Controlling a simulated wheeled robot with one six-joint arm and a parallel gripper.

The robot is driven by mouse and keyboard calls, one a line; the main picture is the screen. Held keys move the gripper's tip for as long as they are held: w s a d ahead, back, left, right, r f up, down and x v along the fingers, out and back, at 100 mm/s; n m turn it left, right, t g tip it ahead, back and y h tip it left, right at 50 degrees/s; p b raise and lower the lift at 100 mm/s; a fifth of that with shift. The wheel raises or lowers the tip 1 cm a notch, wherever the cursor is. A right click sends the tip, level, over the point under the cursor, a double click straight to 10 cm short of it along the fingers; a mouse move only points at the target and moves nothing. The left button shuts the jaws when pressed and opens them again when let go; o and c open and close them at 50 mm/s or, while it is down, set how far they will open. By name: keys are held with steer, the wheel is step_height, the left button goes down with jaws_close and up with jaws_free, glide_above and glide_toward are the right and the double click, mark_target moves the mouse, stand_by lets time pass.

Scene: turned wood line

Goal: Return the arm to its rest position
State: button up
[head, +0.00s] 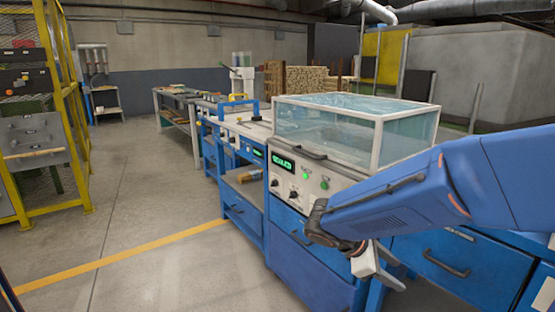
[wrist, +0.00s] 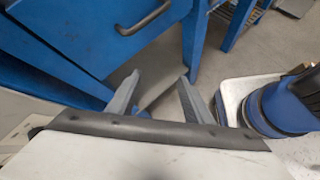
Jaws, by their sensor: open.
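My gripper (head: 378,268) hangs at the end of my blue arm at the lower right of the head view, in front of the blue cabinets. In the wrist view my gripper (wrist: 155,92) shows two grey fingers spread apart with nothing between them. Beyond the fingers lie the grey floor and the side of a blue cabinet (wrist: 90,40) with a dark drawer handle. Part of my gripper is hidden behind my own wrist in the head view.
A machine with a clear-walled cover (head: 335,145) stands on a blue cabinet close to my arm. A blue bench line runs back to the left. A yellow-framed rack (head: 75,125) stands at far left. The floor between, with a yellow line (head: 120,256), is clear.

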steer(key=s+r+m+t+y, duration=0.3)
steer(key=s+m+y, duration=0.6)
steer(key=s+m, duration=0.5)
steer(key=shift+s+a+r+m+t+y, duration=0.15)
steer(key=shift+s+a+m+t+y, duration=0.3)
steer(key=shift+s, duration=1.05)
steer(key=shift+d, duration=0.1)
